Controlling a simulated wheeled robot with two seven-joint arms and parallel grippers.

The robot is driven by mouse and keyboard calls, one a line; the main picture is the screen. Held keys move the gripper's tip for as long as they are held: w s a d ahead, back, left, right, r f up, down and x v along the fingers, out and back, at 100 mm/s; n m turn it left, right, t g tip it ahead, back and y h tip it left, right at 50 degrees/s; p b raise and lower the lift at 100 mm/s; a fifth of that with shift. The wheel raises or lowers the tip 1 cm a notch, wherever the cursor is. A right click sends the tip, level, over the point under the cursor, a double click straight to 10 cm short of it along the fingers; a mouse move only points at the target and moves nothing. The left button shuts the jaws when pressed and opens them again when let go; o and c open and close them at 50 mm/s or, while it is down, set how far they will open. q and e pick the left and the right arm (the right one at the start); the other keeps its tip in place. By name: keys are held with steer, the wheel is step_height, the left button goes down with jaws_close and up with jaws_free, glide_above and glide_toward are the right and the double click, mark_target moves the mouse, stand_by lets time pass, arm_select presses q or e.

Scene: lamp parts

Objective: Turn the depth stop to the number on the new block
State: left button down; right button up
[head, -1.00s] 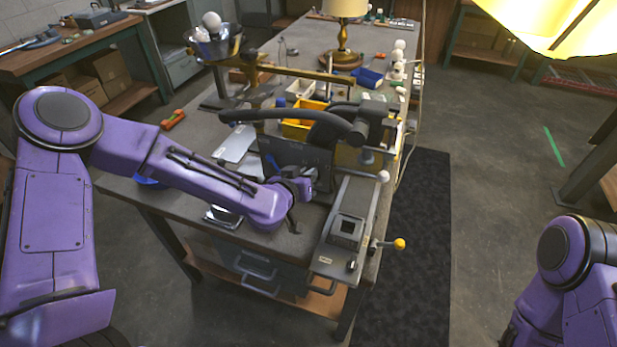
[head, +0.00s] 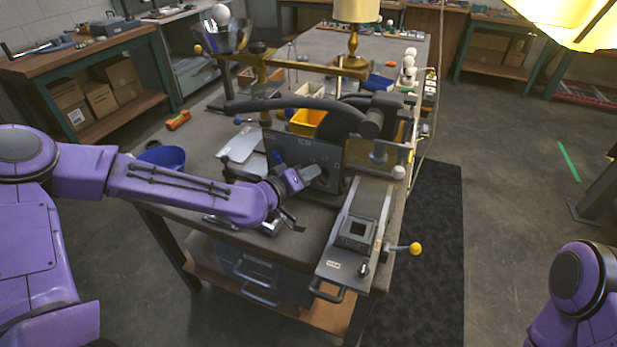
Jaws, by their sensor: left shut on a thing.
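A dark upright panel (head: 285,146) with small markings stands on the machine at the near end of the bench. My left gripper (head: 310,174) is at the face of this panel, shut on what looks like the depth stop knob; the fingers mostly hide the knob, and its setting cannot be read. A grey block with a dark square recess (head: 357,231) sits on the machine's near slide, right of the gripper. A small pale label (head: 334,264) is on the slide's front; I cannot read any number. My right gripper is out of view.
A long curved dark lever (head: 290,104) passes above the left gripper. A yellow-knobbed handle (head: 415,248) sticks out at the right. A yellow bin (head: 307,121) is behind the panel, a blue bowl (head: 163,157) at the bench's left edge.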

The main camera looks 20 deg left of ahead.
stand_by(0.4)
arm_select(q)
steer(key=c, duration=1.1)
jaws_free()
steer(key=shift+a, duration=0.1)
steer(key=shift+s, duration=0.15)
steer(key=p+v, duration=0.2)
steer(key=v, duration=0.8)
steer(key=shift+s+a+r+p, duration=0.1)
steer(key=shift+s+p, duration=0.05)
steer(key=shift+p, duration=0.25)
